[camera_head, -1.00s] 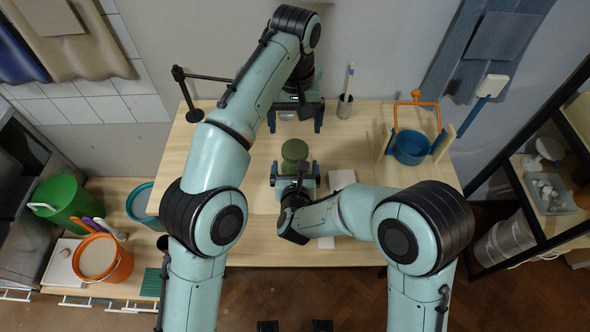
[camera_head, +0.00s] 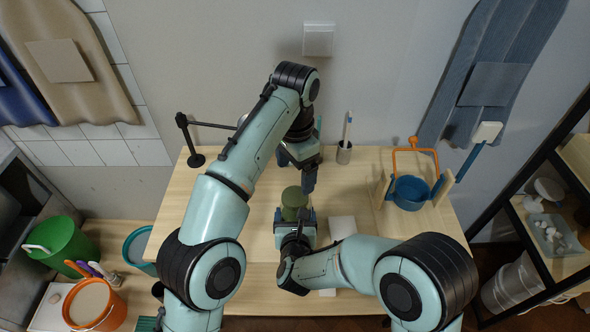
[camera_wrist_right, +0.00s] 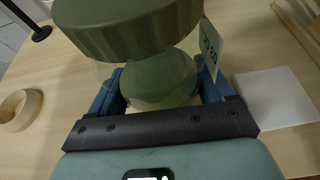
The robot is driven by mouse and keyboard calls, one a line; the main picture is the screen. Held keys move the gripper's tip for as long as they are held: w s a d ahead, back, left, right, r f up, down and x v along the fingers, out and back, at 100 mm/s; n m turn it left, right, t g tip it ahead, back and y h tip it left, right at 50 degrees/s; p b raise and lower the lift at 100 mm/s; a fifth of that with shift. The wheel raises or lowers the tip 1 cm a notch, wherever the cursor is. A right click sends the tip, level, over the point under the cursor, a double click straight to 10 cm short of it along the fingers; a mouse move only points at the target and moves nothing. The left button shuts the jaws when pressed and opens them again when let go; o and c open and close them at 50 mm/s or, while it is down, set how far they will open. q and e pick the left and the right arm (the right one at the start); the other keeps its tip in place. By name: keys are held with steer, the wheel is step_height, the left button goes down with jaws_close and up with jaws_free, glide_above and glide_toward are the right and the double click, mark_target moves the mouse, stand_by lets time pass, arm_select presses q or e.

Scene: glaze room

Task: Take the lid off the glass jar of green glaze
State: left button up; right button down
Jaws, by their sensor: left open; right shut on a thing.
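The glass jar (camera_wrist_right: 160,78) of green glaze stands on the wooden table, with a paper label on its side in the right wrist view. Its broad green lid (camera_wrist_right: 125,28) sits on top; the lid also shows in the head view (camera_head: 294,196). My right gripper (camera_wrist_right: 160,92) is shut on the jar below the lid, one blue finger on each side. My left gripper (camera_head: 297,172) is open and empty, just behind the jar in the head view, its fingers apart from the lid. The jar's glass is mostly hidden in the head view.
A white tile (camera_wrist_right: 278,97) lies right of the jar, and a pale ring (camera_wrist_right: 20,109) lies left. At the back stand a brush cup (camera_head: 344,154) and a black stand (camera_head: 196,159). A blue pot (camera_head: 410,193) sits at the right.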

mark_target(295, 196)
arm_select(q)
steer(key=m, duration=1.7)
steer(key=shift+m, duration=0.4)
steer(key=m, duration=0.6)
steer(key=shift+m, duration=0.3)
steer(key=shift+f, duration=0.35)
step_height(295, 196, down, 7)
steer(key=shift+f, duration=0.15)
